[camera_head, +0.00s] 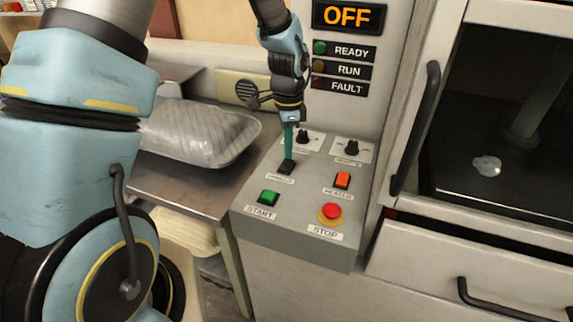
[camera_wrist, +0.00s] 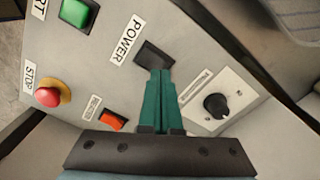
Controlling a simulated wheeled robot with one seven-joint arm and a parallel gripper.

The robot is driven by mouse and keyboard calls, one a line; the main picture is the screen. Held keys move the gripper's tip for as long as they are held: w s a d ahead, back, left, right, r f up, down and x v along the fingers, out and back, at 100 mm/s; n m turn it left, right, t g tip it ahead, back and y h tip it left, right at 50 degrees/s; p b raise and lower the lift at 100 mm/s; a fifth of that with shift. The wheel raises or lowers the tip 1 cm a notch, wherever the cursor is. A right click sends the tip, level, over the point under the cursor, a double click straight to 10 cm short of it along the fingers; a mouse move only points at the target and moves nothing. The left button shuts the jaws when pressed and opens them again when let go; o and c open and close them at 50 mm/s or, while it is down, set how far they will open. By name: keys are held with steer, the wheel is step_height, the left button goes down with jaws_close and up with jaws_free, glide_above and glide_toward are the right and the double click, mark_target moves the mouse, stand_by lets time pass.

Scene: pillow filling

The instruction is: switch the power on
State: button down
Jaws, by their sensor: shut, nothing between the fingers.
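The power switch is a black rocker (camera_head: 287,167) on the sloped control panel (camera_head: 262,226). In the wrist view the rocker (camera_wrist: 155,55) sits beside a white POWER label (camera_wrist: 126,40). My gripper (camera_head: 288,155) is shut and empty, pointing down at the rocker. In the wrist view its green fingertips (camera_wrist: 160,72) are together at the rocker's near edge; I cannot tell whether they touch it. The display (camera_head: 348,16) above the panel reads OFF in orange letters.
The panel also has a green START button (camera_head: 268,198), a red STOP button (camera_head: 331,212), an orange switch (camera_head: 342,180) and two black knobs, one at the right (camera_head: 351,148). A plastic-wrapped pillow (camera_head: 197,134) lies on the metal table at left. A cabinet door handle (camera_head: 415,128) stands at right.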

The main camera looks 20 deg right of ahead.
mark_target(288, 162)
steer(key=shift+f+b, duration=0.6)
steer(key=shift+f, duration=0.4)
stand_by(0.7)
steer(key=shift+r, duration=0.1)
steer(key=shift+r+p, duration=2.9)
steer(key=shift+r, duration=0.6)
